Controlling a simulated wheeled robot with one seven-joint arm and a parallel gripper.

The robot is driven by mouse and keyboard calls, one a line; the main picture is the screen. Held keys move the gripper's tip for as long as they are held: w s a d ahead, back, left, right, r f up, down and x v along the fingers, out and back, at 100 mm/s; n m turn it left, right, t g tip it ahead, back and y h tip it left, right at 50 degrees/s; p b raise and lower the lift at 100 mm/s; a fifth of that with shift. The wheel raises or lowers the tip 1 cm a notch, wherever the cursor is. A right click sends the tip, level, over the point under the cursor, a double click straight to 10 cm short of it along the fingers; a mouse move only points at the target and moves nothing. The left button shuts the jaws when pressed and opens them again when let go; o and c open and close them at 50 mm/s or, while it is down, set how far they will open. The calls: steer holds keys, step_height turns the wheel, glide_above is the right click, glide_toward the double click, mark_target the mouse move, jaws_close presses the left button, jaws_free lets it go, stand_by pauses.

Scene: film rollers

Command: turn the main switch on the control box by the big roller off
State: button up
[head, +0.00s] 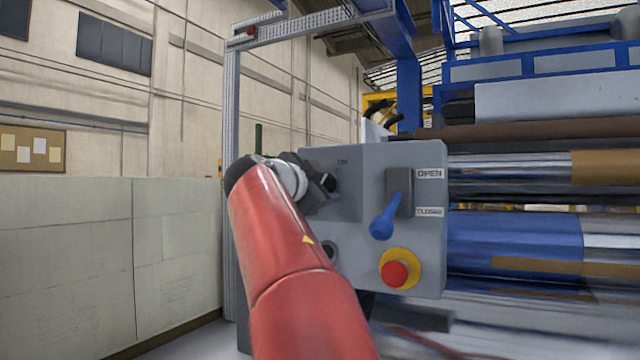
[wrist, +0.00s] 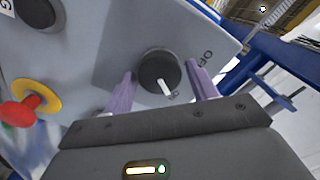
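The grey control box (head: 362,165) stands at the centre of the head view, beside the big rollers. The main switch is a round black knob (wrist: 160,72) with a white pointer line, seen in the wrist view. The pointer is directed down and slightly right, toward a small, partly hidden label. "OFF" is printed to the knob's upper right. My gripper (wrist: 160,76) is open, with one pale purple finger on each side of the knob and small gaps visible. In the head view my red arm and gripper (head: 328,184) hide the knob, below the "ON" label.
The box also carries a blue lever (head: 385,218) by OPEN and CLOSED labels, a red stop button (head: 394,273) on a yellow collar, and a dark round knob (head: 330,252). Big rollers (head: 515,238) stand to the right. A pale partition (head: 175,250) stands to the left.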

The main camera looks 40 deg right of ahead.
steer(key=c, duration=0.7)
steer(key=shift+w+a+n+b, duration=0.1)
steer(key=shift+n+b, duration=0.35)
steer(key=shift+n, duration=6.45)
steer(key=o, duration=1)
